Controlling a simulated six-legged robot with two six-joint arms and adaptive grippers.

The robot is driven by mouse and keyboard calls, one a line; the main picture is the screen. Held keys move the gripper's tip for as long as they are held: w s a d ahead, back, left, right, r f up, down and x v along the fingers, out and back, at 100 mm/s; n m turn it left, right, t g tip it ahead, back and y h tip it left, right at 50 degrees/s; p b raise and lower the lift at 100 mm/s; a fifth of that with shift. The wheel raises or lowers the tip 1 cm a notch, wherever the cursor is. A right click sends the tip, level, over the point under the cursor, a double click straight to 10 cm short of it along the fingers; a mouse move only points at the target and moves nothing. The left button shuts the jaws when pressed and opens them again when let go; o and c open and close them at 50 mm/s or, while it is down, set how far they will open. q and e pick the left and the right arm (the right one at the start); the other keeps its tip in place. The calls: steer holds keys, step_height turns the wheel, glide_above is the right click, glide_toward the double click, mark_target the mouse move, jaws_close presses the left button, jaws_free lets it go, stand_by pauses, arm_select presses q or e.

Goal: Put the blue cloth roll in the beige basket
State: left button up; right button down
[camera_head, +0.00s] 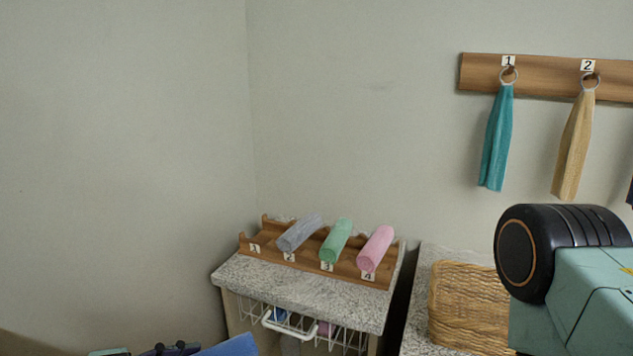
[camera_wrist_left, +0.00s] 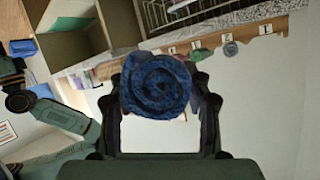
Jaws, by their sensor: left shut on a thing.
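The blue cloth roll (camera_wrist_left: 157,85) is held between the fingers of my left gripper (camera_wrist_left: 160,100) in the left wrist view, with its dark blue spiral end facing the camera. In the head view, part of a blue shape that looks like the roll (camera_head: 232,346) shows at the bottom edge, beside a small part of my left gripper (camera_head: 168,350). A tan woven basket (camera_head: 470,308) stands on the speckled counter at right, partly hidden by my arm. The roll is apart from it, to its left. My right gripper is out of view.
A wooden rack (camera_head: 335,272) holds grey (camera_head: 300,232), green (camera_head: 336,240) and pink (camera_head: 376,248) rolls; slot 1 is empty. A wire drawer (camera_head: 315,332) is below. Towels hang from a wall rail (camera_head: 545,80). A dark gap separates the two counters.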

arm_select(q)
steer(key=shift+s+d+r+g, duration=0.15)
steer(key=shift+s+d+r, duration=0.15)
steer(key=shift+s+d, duration=0.15)
steer(key=shift+s+d+r+g, duration=0.15)
steer(key=shift+s+d+r, duration=0.15)
steer(key=shift+s, duration=0.2)
steer(key=shift+f, duration=0.1)
steer(key=shift+w, duration=0.15)
